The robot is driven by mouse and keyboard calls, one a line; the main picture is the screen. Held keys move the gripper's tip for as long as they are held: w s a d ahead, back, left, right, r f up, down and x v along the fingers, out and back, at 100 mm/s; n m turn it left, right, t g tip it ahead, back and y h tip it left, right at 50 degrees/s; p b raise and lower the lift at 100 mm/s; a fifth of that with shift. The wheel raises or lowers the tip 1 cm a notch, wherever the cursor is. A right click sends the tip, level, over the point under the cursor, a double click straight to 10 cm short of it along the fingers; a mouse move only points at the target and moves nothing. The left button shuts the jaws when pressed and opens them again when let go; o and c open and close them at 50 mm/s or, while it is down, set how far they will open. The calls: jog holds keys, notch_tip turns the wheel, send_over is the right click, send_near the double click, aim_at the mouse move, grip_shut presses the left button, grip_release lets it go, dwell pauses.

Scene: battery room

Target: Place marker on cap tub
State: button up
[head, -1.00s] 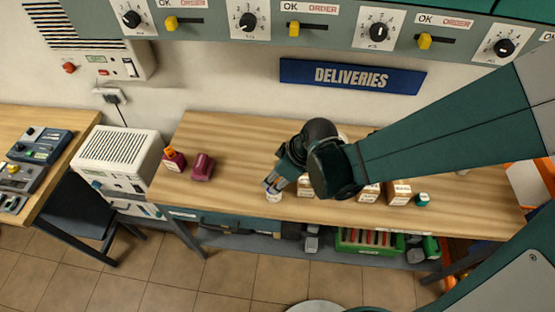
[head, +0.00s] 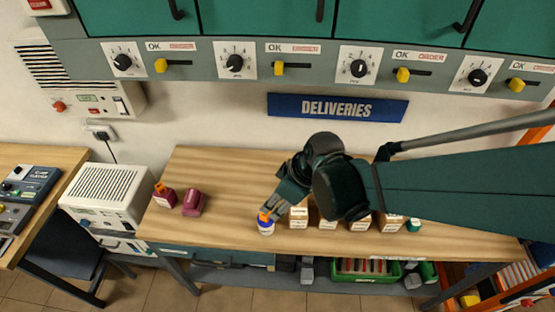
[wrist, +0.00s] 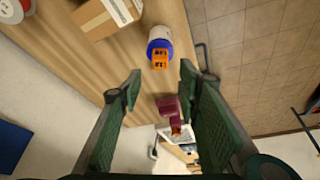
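A small white tub with a blue top, seemingly the cap tub (head: 267,230), stands near the front edge of the bench. It also shows in the wrist view (wrist: 161,36). An orange piece, seemingly the marker (wrist: 160,58), sits on its blue top; its orange colour also shows in the head view (head: 264,216). My gripper (wrist: 160,78) is open, with its fingers apart and nothing between them. Its fingertips are near the tub and appear apart from the orange piece. In the head view my gripper (head: 279,207) is just above and right of the tub.
Several small cartons (head: 299,217) stand in a row right of the tub. A maroon container (head: 165,197) with an orange top and a maroon object (head: 193,203) stand to the left. The bench (head: 225,185) is clear behind and left of the tub.

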jog(key=shift+v, duration=1.4)
jog(key=s+d+r+m+t+h, duration=0.1)
jog(key=d+r+m, duration=0.5)
jog(key=d, duration=0.6)
jog(key=s+d+r+m+t+h, duration=0.2)
jog(key=d+r+m, duration=0.5)
jog(key=d, duration=0.6)
jog(key=shift+s+r+t+h, duration=0.25)
jog(key=shift+r+t+h, duration=0.3)
jog(key=shift+t, duration=0.65)
jog(key=shift+d+f, duration=0.1)
jog(key=shift+f, duration=0.05)
notch_tip(320, 180, down, 7)
jog(key=b, duration=0.7)
